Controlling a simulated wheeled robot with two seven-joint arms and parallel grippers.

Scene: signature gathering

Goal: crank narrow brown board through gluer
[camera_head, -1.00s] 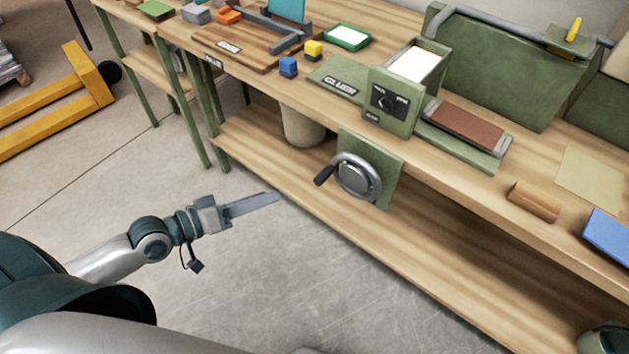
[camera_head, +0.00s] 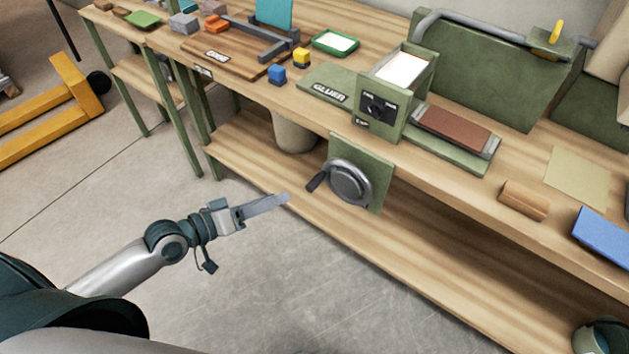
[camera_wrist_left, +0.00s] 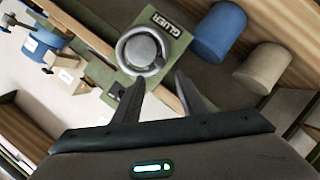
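The green gluer (camera_head: 378,108) stands on the workbench. A narrow brown board (camera_head: 452,129) lies flat on the tray at its right side. The round grey crank wheel (camera_head: 350,182) is on a green plate below the bench edge, with a dark handle (camera_head: 317,182) at its left. My left gripper (camera_head: 286,198) is left of the handle and slightly lower, apart from it in the picture. In the left wrist view its fingers (camera_wrist_left: 160,85) are spread with nothing between them, and the crank wheel (camera_wrist_left: 142,50) shows beyond them. My right gripper is out of view.
The wooden bench top (camera_head: 470,185) holds a brown block (camera_head: 525,199), a blue item (camera_head: 603,238) and small blue and yellow cubes. A beige bin (camera_head: 293,133) stands on the lower shelf (camera_head: 390,245), left of the crank. The floor around my left arm is clear.

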